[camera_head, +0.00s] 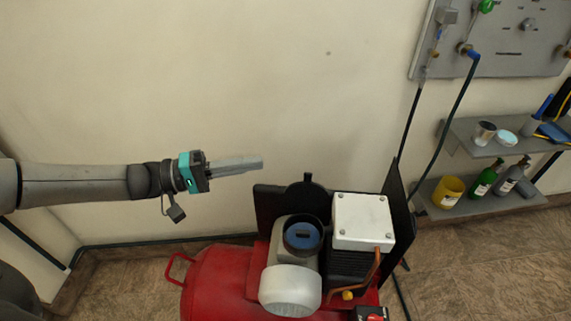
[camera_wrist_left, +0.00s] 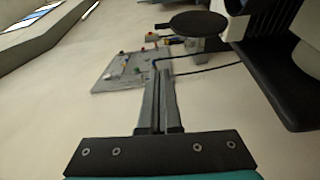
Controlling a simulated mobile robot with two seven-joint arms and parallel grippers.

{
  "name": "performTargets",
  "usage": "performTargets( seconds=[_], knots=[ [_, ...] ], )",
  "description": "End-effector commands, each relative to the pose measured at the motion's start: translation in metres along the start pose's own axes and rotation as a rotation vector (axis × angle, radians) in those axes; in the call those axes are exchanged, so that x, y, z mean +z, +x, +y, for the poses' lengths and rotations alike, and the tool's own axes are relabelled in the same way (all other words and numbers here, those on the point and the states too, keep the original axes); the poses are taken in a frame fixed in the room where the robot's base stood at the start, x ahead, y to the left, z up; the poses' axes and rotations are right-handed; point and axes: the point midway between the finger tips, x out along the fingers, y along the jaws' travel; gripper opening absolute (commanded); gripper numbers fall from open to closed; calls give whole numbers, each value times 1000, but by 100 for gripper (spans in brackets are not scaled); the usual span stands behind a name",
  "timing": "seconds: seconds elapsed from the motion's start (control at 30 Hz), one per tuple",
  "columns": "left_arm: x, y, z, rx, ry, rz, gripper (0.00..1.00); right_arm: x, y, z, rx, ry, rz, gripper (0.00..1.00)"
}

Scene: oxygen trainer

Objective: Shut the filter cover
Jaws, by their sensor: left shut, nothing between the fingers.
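The filter cover (camera_head: 307,189) is a dark round lid standing raised behind the round filter housing (camera_head: 288,237) on the red compressor. The housing is open at the top, and a blue part shows inside it. My left gripper (camera_head: 260,162) is shut and empty, in the air to the left of the cover and a little higher, apart from it. In the left wrist view the shut fingers (camera_wrist_left: 163,72) point forward, and a dark disc, the filter cover (camera_wrist_left: 199,23), shows above and right of their tips. My right gripper is in neither view.
A white block (camera_head: 362,220) with a copper pipe stands right of the housing. A white rounded cylinder (camera_head: 290,291) is in front. Dark upright panels stand behind and to the right. Shelves with bottles (camera_head: 480,208) and a wall panel (camera_head: 500,45) are at right. The air around my left gripper is clear.

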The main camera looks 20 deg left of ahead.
Motion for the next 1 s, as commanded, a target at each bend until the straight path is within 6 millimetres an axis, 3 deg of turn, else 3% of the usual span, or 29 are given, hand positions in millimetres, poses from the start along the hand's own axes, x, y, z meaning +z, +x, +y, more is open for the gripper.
performTargets(
  seconds=[0.1, 0.23, 0.63, 0.8, 1.0],
  knots=[
    [-5, 1, -3, -8, -28, 24, 0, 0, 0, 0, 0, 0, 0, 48],
    [-5, 17, -2, -4, -27, 22, 0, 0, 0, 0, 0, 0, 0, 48],
    [-6, 102, -2, -2, -22, 18, 0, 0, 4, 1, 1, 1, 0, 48],
    [17, 90, -3, -9, -28, 20, 0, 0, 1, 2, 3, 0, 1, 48],
    [30, 86, -2, -7, -25, 21, 0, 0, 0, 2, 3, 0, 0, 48]
  ],
)
